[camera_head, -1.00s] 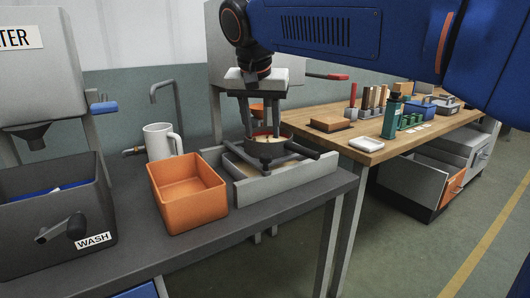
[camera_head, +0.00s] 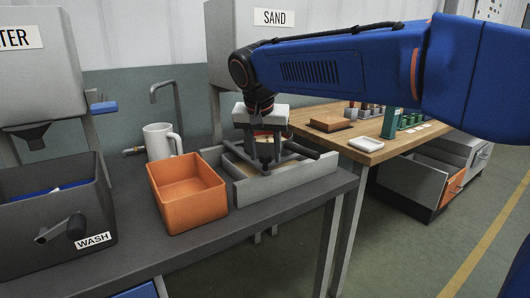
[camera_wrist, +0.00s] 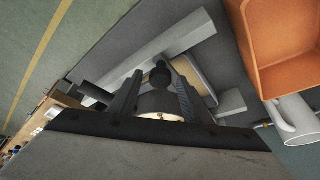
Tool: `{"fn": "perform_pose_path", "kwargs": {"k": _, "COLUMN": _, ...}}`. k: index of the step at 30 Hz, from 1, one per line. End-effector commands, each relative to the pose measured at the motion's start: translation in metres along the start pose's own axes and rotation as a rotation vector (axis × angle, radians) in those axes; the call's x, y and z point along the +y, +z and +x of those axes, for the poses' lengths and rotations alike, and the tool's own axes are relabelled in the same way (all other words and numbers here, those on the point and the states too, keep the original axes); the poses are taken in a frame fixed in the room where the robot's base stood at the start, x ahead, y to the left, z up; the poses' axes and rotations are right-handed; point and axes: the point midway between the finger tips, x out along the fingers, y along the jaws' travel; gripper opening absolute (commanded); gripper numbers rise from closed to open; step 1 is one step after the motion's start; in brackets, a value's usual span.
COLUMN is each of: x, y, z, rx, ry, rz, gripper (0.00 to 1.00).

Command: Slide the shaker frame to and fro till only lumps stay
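The shaker frame (camera_head: 284,184) is a low grey-walled box on the dark bench, right of the orange bin. Dark bars (camera_head: 302,150) lie across it, and a tan inner part (camera_wrist: 198,80) shows in the wrist view. My gripper (camera_head: 264,164) points down over the frame. Its two fingers stand apart, one on each side of a dark round knob (camera_wrist: 160,76). Gaps show between the knob and both fingers in the wrist view. What lies inside the frame is mostly hidden by my gripper and the front wall.
The orange bin (camera_head: 190,213) stands close left of the frame; it also shows in the wrist view (camera_wrist: 288,75). A white mug (camera_head: 160,141) and a tap (camera_head: 176,96) are behind it. A dark wash tub (camera_head: 62,226) is at left. A wooden table (camera_head: 371,146) stands at right.

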Motion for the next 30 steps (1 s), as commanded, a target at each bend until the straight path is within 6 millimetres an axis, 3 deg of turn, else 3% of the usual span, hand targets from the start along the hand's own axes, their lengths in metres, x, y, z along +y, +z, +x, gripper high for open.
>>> {"fn": "perform_pose_path", "kwargs": {"k": 1, "x": 0.000, "y": 0.000, "z": 0.000, "rx": 0.000, "ry": 0.000, "rz": 0.000, "gripper": 0.31}}
{"fn": "perform_pose_path", "kwargs": {"k": 5, "x": 0.000, "y": 0.000, "z": 0.000, "rx": 0.000, "ry": 0.000, "rz": 0.000, "gripper": 0.00}}
{"fn": "perform_pose_path", "kwargs": {"k": 11, "x": -0.002, "y": 0.002, "z": -0.001, "rx": 0.000, "ry": 0.000, "rz": -0.001, "gripper": 0.00}}
{"fn": "perform_pose_path", "kwargs": {"k": 20, "x": -0.022, "y": 0.021, "z": -0.009, "rx": 0.000, "ry": -0.001, "rz": -0.003, "gripper": 0.00}}
{"fn": "perform_pose_path", "kwargs": {"k": 28, "x": -0.023, "y": 0.021, "z": -0.009, "rx": 0.000, "ry": 0.000, "rz": 0.000, "gripper": 0.00}}
{"fn": "perform_pose_path", "kwargs": {"k": 29, "x": -0.023, "y": 0.021, "z": -0.009, "rx": 0.000, "ry": 0.000, "rz": 0.000, "gripper": 0.30}}
{"fn": "perform_pose_path", "kwargs": {"k": 30, "x": -0.023, "y": 0.021, "z": -0.009, "rx": 0.000, "ry": 0.000, "rz": 0.000, "gripper": 0.39}}
